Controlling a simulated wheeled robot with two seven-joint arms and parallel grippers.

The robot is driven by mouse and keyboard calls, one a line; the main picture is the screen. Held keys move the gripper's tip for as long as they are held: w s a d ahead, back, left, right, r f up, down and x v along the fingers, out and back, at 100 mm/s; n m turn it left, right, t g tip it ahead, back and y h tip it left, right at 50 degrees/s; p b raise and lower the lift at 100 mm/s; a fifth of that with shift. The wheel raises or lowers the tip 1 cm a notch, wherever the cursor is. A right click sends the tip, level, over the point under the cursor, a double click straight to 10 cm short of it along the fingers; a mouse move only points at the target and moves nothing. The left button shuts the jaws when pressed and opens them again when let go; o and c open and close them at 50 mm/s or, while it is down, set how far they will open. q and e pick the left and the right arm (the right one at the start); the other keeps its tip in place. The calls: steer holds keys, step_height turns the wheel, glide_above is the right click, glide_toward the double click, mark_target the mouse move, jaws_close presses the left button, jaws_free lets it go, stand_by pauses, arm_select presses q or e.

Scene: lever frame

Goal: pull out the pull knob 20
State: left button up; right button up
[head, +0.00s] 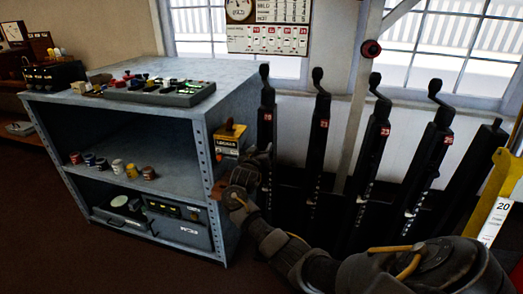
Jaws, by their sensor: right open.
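A white plate marked 20 (502,207) is on a yellow part at the right edge; no knob is clear beside it. The leftmost black lever (267,118) has a small red tag that may also read 20. A round dark red knob (371,48) is on the pale post by the window; I see no number on it. I cannot tell which part is pull knob 20. My right gripper (240,184) is open beside the shelf's right front post, below a yellow box, with its arm from the lower right. My left gripper is out of view.
The grey metal shelf (222,84) stands left of the gripper, holding a tray of small items and several cans. A yellow box (229,138) is at its right side. Several black levers (318,128) stand behind my right arm.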

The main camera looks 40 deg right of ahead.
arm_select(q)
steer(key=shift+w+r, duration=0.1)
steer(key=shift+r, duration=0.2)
arm_select(e)
steer(key=shift+w+d, duration=0.25)
steer(key=shift+d, duration=0.1)
steer(key=c, duration=0.8)
jaws_close()
steer(key=shift+a, duration=0.1)
steer(key=p+v, duration=0.2)
steer(key=shift+s+a+p, duration=0.15)
steer(key=shift+p, duration=0.25)
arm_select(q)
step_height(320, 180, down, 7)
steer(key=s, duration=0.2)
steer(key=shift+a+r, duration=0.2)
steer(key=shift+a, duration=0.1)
arm_select(e)
steer(key=shift+f, duration=0.2)
